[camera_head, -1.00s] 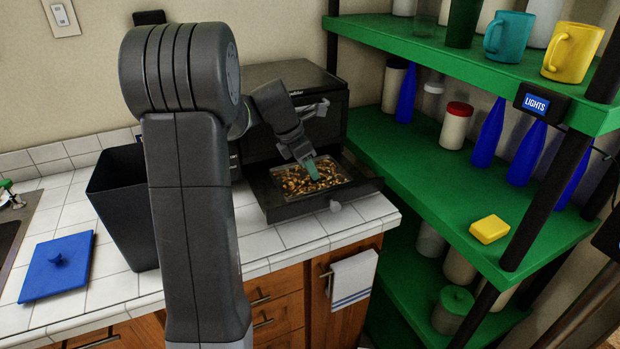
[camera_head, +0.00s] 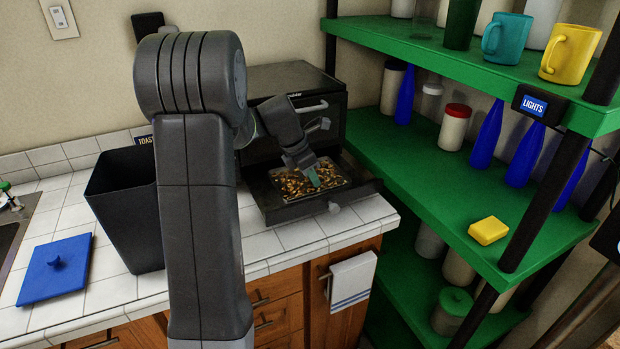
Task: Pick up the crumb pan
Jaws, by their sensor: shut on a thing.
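The crumb pan (camera_head: 293,187) is a shallow tray full of brown crumbs. It sits in the pulled-out dark drawer (camera_head: 283,213) at the bottom of the black toaster oven (camera_head: 300,82) on the counter. My gripper (camera_head: 314,177) reaches down from the upper left to the pan's right part, with its greenish fingertips at the crumbs. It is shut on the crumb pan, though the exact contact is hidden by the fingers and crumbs. My arm covers the left part of the oven.
A black bin (camera_head: 124,205) stands on the tiled counter to the left, with a blue lid (camera_head: 56,270) beside it. Green shelves (camera_head: 430,180) with bottles, jars and mugs rise close on the right. A towel (camera_head: 352,281) hangs below the counter edge.

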